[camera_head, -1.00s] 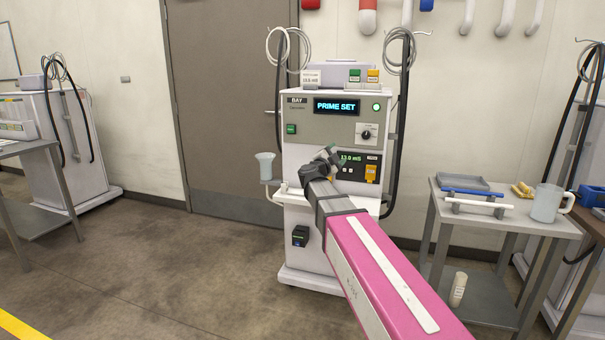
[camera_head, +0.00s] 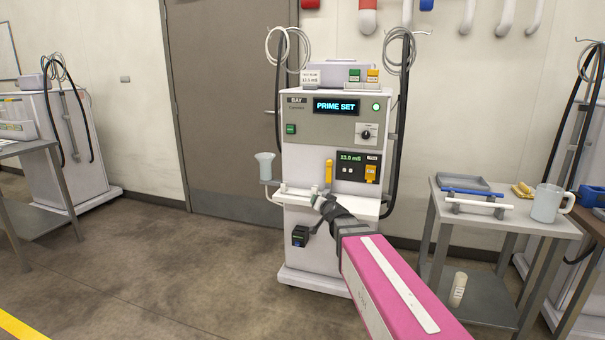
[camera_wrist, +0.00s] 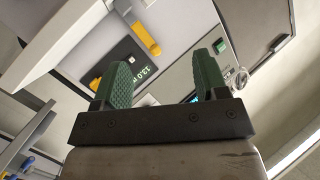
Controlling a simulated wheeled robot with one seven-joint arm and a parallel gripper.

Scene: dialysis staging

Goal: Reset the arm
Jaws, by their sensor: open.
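My gripper (camera_wrist: 162,85) shows in the wrist view with its two green ridged fingers apart and nothing between them. In the head view my gripper (camera_head: 318,200) is in front of the dialysis machine (camera_head: 325,240), low, near its white shelf (camera_head: 362,206). I cannot tell from the head view whether it touches the shelf. The machine's upper screen (camera_head: 337,106) reads PRIME SET and a smaller display (camera_head: 350,157) reads about 13.0 mS. A yellow upright part (camera_head: 328,172) stands above the shelf; the wrist view also shows a yellow handle-like part (camera_wrist: 146,40).
A side table (camera_head: 500,222) at right holds a jug (camera_head: 547,203), a grey tray (camera_head: 463,182) and blue and white rods. A clear cup (camera_head: 265,166) sits at the machine's left. Another machine (camera_head: 75,150) and a table stand far left. Floor at left centre is clear.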

